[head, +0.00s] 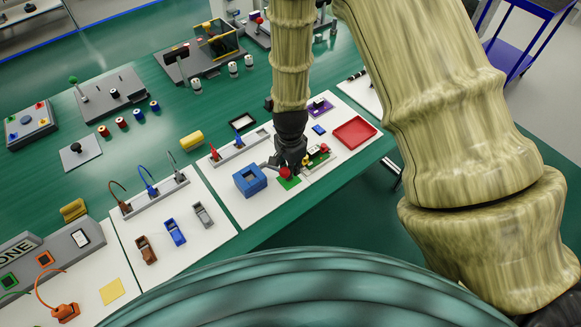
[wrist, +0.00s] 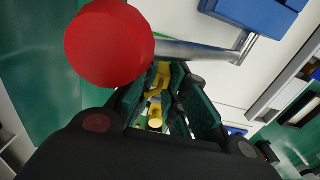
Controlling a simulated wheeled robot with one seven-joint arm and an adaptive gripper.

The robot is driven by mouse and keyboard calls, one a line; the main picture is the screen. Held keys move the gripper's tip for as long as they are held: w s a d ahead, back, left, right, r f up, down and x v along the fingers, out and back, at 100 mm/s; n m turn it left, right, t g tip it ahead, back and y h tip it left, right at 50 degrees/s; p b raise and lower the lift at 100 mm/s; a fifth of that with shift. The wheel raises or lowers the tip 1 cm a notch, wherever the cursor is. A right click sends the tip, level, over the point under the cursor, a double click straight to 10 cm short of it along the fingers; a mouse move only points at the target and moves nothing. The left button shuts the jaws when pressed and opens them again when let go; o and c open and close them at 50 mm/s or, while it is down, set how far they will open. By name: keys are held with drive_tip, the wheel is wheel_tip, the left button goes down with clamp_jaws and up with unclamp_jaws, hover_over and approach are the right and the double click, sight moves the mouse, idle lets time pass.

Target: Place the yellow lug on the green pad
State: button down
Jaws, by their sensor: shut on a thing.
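My gripper (head: 291,163) is low over the white board, beside the green pad. In the wrist view its fingers (wrist: 168,100) are closed around a yellow piece, the yellow lug (wrist: 157,84). The lug is partly covered by the dark fingers, and I cannot tell in the head view whether it touches anything. The green pad (head: 291,184) lies flat on the board, partly hidden by a red ball knob (head: 285,172). The knob also shows large in the wrist view (wrist: 108,43), close to the fingers, on the end of a metal rod (wrist: 200,49).
A blue square block (head: 249,180) stands left of the pad. A red tray (head: 354,132) lies further right. The board's front strip is clear.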

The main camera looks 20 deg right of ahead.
drive_tip(key=shift+f, duration=0.15)
drive_tip(key=c, duration=1.5)
unclamp_jaws()
drive_tip(key=shift+o, duration=0.2)
drive_tip(key=shift+r, duration=0.25)
wheel_tip(320, 180, up, 12)
drive_tip(key=b, duration=0.2)
drive_tip(key=shift+b, duration=0.3)
drive_tip(key=shift+f, duration=0.1)
